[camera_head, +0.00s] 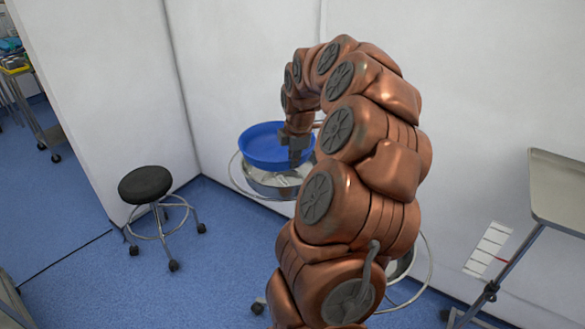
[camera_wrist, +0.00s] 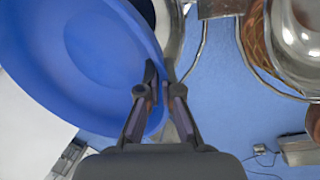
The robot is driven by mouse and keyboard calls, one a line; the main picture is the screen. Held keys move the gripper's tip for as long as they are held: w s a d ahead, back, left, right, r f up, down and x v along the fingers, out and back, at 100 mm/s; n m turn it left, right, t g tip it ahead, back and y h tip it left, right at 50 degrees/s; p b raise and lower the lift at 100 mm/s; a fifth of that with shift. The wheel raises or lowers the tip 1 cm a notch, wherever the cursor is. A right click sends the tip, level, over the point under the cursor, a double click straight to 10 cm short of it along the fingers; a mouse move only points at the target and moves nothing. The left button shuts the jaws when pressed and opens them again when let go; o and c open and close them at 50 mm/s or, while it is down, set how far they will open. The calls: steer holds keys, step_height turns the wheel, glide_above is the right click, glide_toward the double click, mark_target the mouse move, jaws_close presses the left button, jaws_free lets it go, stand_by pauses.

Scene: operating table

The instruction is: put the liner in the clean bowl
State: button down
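The liner is a wide, shallow blue basin (camera_head: 262,147); it fills the left of the wrist view (camera_wrist: 92,55). My gripper (camera_wrist: 158,78) has its two fingers close together, one on each side of the liner's right rim, and appears shut on it. A shiny metal bowl (camera_head: 272,180) in a ring stand is just under the liner in the head view; whether they touch is unclear. A second metal bowl (camera_wrist: 300,28) is at the upper right of the wrist view, mostly hidden behind my arm in the head view.
A black-topped stool (camera_head: 146,185) stands left of the ring stand. White walls (camera_head: 240,60) rise close behind it. A metal tray table (camera_head: 560,190) is at the right. Blue floor is free at the front left.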

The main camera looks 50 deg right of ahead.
steer(key=shift+w+d, duration=0.1)
steer(key=shift+w, duration=0.1)
steer(key=shift+f, duration=0.2)
steer(key=shift+s+p+x, duration=0.25)
steer(key=shift+p+x, duration=0.1)
steer(key=shift+x, duration=0.85)
steer(key=shift+w+f, duration=0.1)
steer(key=shift+f, duration=0.4)
steer(key=shift+f, duration=0.35)
steer(key=shift+f+b, duration=0.2)
steer(key=shift+b, duration=0.15)
steer(key=c, duration=1.3)
jaws_free()
